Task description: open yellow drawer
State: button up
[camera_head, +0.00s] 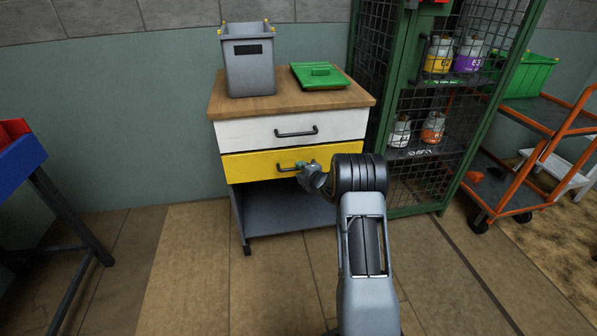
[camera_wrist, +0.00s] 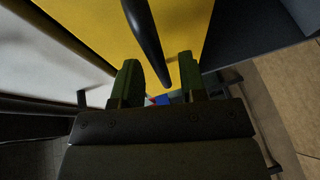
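The yellow drawer (camera_head: 250,165) is the lower drawer of a cabinet and looks shut, about flush with the white drawer above it. Its dark bar handle (camera_head: 283,168) shows in the head view, its right part hidden by my gripper (camera_head: 303,167). In the wrist view the yellow front (camera_wrist: 85,27) fills the top, and the handle (camera_wrist: 148,38) runs down to between the two fingers. My gripper (camera_wrist: 159,62) is open, a finger on each side of the bar in the picture. I cannot tell whether they touch it.
The white drawer (camera_head: 255,132) has its own handle (camera_head: 297,132). A grey bin (camera_head: 250,75) and a green lid (camera_head: 318,75) sit on the wooden top (camera_head: 225,103). A green mesh cage (camera_head: 443,175) stands close on the right. Floor in front is clear.

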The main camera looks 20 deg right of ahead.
jog(key=shift+x, duration=0.95)
grip_shut()
